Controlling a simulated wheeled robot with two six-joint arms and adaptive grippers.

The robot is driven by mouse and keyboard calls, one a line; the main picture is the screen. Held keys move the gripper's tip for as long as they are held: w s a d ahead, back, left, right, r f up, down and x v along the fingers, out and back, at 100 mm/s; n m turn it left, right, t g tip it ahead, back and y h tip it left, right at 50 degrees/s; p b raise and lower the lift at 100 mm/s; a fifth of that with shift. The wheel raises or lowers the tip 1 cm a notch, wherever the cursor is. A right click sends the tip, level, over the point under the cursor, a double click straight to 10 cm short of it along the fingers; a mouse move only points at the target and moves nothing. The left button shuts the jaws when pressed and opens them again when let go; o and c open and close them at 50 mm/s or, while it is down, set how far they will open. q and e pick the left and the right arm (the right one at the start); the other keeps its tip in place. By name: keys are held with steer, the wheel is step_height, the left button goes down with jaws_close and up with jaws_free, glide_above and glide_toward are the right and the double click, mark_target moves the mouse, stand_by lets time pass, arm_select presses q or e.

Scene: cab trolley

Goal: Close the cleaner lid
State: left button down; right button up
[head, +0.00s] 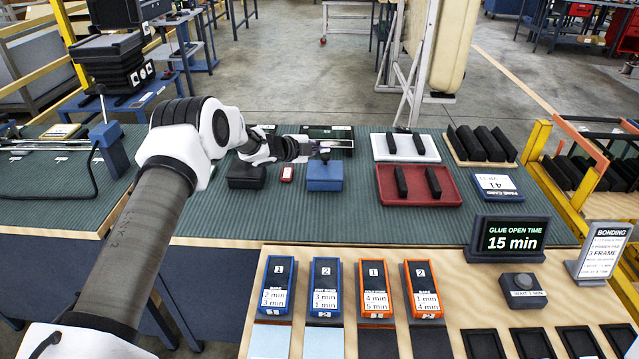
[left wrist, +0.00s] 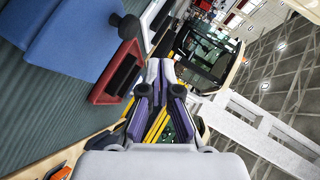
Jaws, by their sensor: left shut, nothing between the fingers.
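The blue box (head: 324,178) stands on the green mat in the head view, the likeliest cleaner container. In the left wrist view a large blue body (left wrist: 70,50) with a dark round knob (left wrist: 128,26) fills the upper left. The box's top looks covered in the head view, but my gripper overlaps its back edge, so I cannot tell whether the lid is fully seated. My left gripper (head: 328,148) is shut and empty, just above and behind the box. In the left wrist view its fingertips (left wrist: 161,65) are together, to the right of the knob. My right gripper is not in view.
A red tray (head: 445,197) with black bars and a white tray (head: 430,155) lie to the right. A dark tray (head: 345,132) is behind. The mat in front is clear.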

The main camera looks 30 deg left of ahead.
arm_select(q)
steer(key=shift+w+a+f+b, duration=0.3)
steer(key=shift+w+f, duration=0.2)
steer(key=shift+w, duration=0.15)
steer(key=shift+w+a+f+b, duration=0.25)
steer(key=shift+w+f+b, duration=0.15)
steer(key=shift+w+f, duration=0.1)
steer(key=shift+w+a+f+b, duration=0.2)
steer(key=shift+w+f+b, duration=0.15)
steer(key=shift+w, duration=0.1)
steer(key=shift+a, duration=0.1)
steer(key=v, duration=1.2)
